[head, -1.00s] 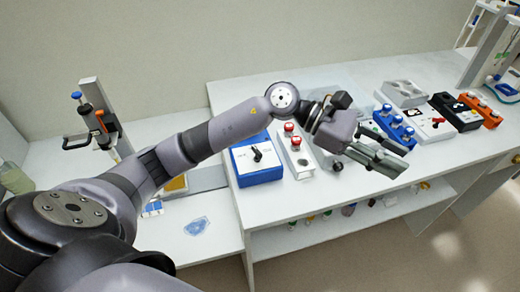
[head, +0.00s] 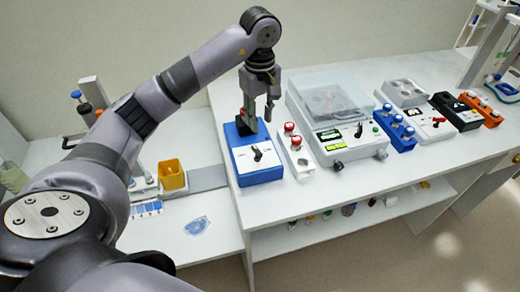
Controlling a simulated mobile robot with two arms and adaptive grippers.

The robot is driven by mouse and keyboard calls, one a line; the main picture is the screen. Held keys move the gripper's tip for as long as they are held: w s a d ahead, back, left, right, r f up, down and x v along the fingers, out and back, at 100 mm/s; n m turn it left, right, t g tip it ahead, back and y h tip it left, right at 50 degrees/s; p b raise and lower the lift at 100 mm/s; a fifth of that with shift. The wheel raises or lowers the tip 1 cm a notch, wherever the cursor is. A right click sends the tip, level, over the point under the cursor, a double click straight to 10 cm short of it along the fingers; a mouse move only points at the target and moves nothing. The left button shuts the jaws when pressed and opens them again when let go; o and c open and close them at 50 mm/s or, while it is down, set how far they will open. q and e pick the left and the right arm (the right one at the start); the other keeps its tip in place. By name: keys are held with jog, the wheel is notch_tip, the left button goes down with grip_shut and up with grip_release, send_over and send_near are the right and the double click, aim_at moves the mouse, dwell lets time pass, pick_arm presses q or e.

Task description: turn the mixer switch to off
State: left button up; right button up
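A blue box (head: 262,172) with a white top panel stands near the left end of the bench; it looks like the mixer. A black switch knob (head: 257,154) sits on the panel, standing roughly upright in the picture with a slight tilt. Small marks lie on either side of it, too small to read. My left gripper (head: 260,120) points down over the back of the blue box, behind the knob and apart from it. Its fingers are spread and empty. A dark part at the back of the box is partly hidden by the gripper. My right gripper is out of view.
A white rack with red-capped vials (head: 296,160) stands close right of the blue box. Beyond it are a clear-lidded white device (head: 345,150), a blue rack (head: 395,130) and other boxes. A yellow container (head: 172,177) is on the lower surface at left.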

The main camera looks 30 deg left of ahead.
aim_at(260, 153)
pick_arm(q)
notch_tip(260, 153, down, 13)
jog(key=p, duration=0.3)
jog(key=shift+r, duration=0.15)
jog(key=shift+c, duration=0.4)
grip_shut()
